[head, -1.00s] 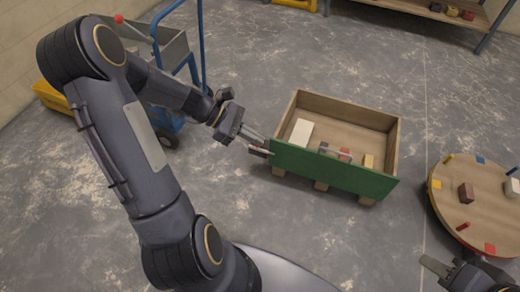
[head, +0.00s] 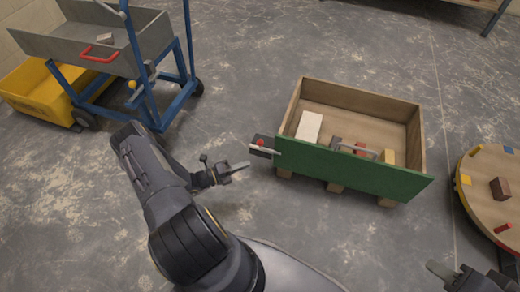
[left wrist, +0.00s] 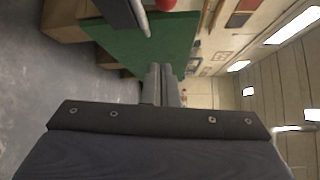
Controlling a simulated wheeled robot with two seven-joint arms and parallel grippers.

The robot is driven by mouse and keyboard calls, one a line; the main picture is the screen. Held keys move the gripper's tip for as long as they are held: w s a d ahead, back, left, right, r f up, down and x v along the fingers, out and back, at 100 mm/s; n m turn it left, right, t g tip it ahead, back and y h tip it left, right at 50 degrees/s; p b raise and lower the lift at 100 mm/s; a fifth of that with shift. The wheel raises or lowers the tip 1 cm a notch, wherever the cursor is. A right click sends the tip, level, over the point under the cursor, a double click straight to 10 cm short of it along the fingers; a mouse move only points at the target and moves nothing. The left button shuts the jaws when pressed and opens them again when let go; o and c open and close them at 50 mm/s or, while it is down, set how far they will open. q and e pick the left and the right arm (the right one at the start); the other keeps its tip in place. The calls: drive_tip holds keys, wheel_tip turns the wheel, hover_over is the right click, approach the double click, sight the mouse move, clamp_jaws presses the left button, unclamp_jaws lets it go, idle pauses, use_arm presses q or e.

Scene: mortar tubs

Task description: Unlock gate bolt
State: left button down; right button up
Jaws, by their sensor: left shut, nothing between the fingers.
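A wooden crate (head: 419,140) stands on the floor with a green gate panel (head: 340,170) as its near side. A dark bolt block (head: 262,153) with a pale rod and a red knob (head: 260,143) sits at the gate's left end. The left wrist view shows the green panel (left wrist: 160,42) and the red knob (left wrist: 165,4) at the top edge. My left gripper (head: 242,166) is shut and empty, a little left of and below the bolt, apart from it. My right gripper (head: 437,268) is partly in view at the bottom right; its jaws are unclear.
The crate holds a white block (head: 309,126) and several smaller blocks. A blue-framed cart (head: 150,95) with a grey tub (head: 75,42) and a yellow tub (head: 40,95) stand at the upper left. A round wooden table (head: 480,180) is at right. Floor between is clear.

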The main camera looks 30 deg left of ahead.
use_arm(q)
drive_tip(key=b+x, duration=0.3)
drive_tip(key=x, duration=0.7)
drive_tip(key=shift+w+a+r+b, duration=0.15)
drive_tip(key=shift+a, duration=0.45)
drive_tip(key=shift+w+a+r+b, duration=0.1)
drive_tip(key=shift+a+b, duration=0.05)
drive_tip(key=shift+a, duration=0.45)
drive_tip(key=shift+w+a+r+b, duration=0.15)
drive_tip(key=shift+a, duration=0.5)
